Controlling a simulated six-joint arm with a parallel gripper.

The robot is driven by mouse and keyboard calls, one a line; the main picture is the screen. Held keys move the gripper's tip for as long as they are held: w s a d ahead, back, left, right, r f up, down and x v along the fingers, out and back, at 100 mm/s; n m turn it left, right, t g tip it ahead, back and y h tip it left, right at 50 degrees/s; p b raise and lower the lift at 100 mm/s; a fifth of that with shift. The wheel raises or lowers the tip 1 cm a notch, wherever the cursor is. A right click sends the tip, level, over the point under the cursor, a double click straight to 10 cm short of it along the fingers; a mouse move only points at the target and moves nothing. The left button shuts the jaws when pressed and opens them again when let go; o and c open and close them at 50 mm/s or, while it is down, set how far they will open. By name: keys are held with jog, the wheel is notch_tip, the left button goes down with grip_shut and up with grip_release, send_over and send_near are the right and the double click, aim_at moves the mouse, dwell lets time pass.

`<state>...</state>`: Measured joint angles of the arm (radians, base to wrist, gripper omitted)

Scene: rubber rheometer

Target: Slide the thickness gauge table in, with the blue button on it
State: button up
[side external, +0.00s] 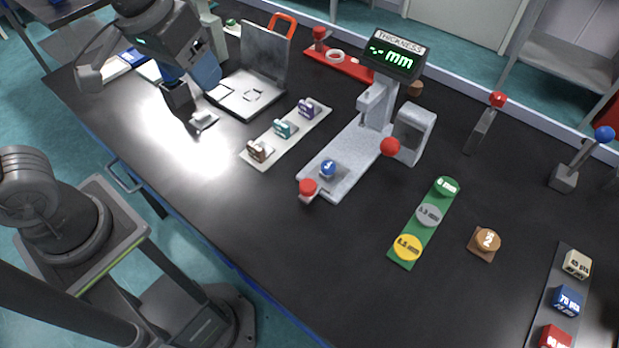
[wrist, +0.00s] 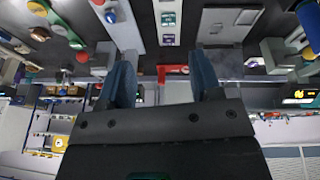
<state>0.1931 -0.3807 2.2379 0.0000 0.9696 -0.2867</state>
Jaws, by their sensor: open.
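The thickness gauge (side external: 378,105) stands mid-bench, its display reading dashes and "mm". Its light grey table (side external: 345,158) extends toward the front left, away from the column. The blue button (side external: 328,168) sits on the table's outer part, clear of the gauge head. A red knob (side external: 308,187) is at the table's outer end. In the wrist view, the table (wrist: 124,32) and blue button (wrist: 110,16) show at upper left. My gripper (side external: 192,82) is open and empty above the bench's left part, well away from the table. Its two blue fingers (wrist: 162,82) show apart.
A pale strip with several small coloured blocks (side external: 284,128) lies between my gripper and the gauge. An open hinged grey plate (side external: 255,85) stands behind it. A green strip with round discs (side external: 428,215) lies right. The front bench is clear.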

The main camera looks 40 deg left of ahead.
jog(key=w+d+f+n+g, duration=0.1)
jog(key=w+d+f+g, duration=0.15)
jog(key=w+d, duration=0.45)
jog(key=n+g, duration=0.1)
send_over(308, 184)
notch_tip(308, 184, down, 5)
jog(key=shift+y, duration=0.3)
notch_tip(308, 184, down, 14)
jog(key=shift+r, duration=0.1)
grip_shut()
